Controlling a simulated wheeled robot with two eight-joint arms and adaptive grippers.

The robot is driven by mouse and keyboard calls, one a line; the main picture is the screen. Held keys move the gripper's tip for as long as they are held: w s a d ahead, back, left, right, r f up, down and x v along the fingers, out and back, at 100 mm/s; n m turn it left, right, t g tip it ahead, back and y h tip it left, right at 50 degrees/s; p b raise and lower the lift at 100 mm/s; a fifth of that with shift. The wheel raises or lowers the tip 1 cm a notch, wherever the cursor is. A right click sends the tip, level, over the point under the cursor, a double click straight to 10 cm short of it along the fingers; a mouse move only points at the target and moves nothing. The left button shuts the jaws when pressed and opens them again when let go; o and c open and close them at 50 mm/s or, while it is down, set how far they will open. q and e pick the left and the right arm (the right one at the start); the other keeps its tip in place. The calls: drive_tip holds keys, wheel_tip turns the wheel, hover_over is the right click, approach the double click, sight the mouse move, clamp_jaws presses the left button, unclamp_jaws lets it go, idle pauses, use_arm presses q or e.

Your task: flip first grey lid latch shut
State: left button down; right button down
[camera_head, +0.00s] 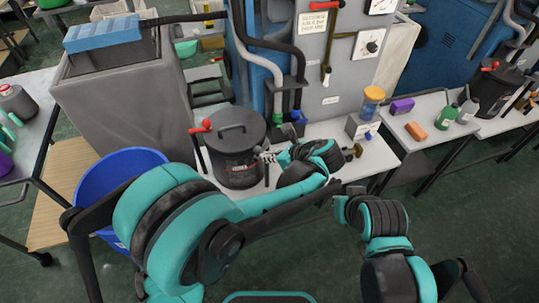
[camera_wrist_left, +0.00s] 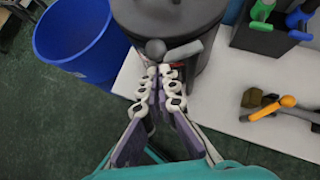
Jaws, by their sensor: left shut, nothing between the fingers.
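A dark grey pot (camera_head: 232,160) with a flat lid and a top handle stands on the white bench. In the left wrist view its dark body (camera_wrist_left: 165,20) fills the top middle. A grey latch lever (camera_wrist_left: 185,53) with a round dark knob (camera_wrist_left: 155,48) projects from the pot's near side. My left gripper (camera_head: 264,156) is at the pot's right side in the head view. In the wrist view its fingers (camera_wrist_left: 168,72) are shut and empty, with the tips right by the lever; contact cannot be told.
A blue bucket (camera_head: 118,176) stands left of the pot. A red-handled lever (camera_head: 202,127) is at the pot's left. A holder with green and blue handles (camera_wrist_left: 268,30) and an orange-handled tool (camera_wrist_left: 280,105) are on the white bench (camera_wrist_left: 220,100). A similar pot (camera_head: 492,88) stands far right.

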use_arm(q)
drive_tip(key=shift+w+a, duration=0.2)
drive_tip(key=shift+a, duration=0.05)
drive_tip(key=shift+s+d+r, duration=0.15)
